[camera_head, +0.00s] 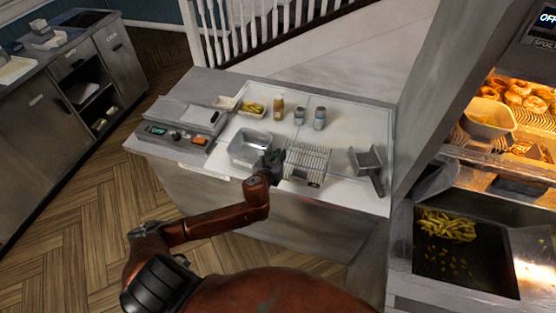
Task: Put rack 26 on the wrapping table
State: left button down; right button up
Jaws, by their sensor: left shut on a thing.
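A wire rack (307,161) is at the front of the white-topped table (345,120), near its middle. A small tag shows on the rack's front, but its number is too small to read. My left gripper (274,160) is at the rack's left side and shut on it; the fingertips are partly hidden by the dark gripper body. Whether the rack rests on the tabletop or hangs just above it, I cannot tell. My right gripper is not in view.
A clear tray (250,146) is left of the rack, and a metal stand (367,160) is to its right. A scale (180,136) is at left. A fry station (455,245) is at right.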

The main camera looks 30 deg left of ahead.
pick_arm(q)
jog(key=shift+w+a+f, duration=0.1)
jog(key=shift+a+f, duration=0.15)
jog(key=shift+f, duration=0.8)
jog(key=shift+w+a+f, duration=0.1)
jog(key=shift+a+f, duration=0.15)
jog(key=shift+f, duration=0.8)
jog(key=c, duration=2.1)
grip_release()
jog(key=shift+f, duration=0.2)
jog(key=shift+s+r, duration=0.1)
jog(key=shift+r, duration=0.05)
jog(key=v, duration=1.2)
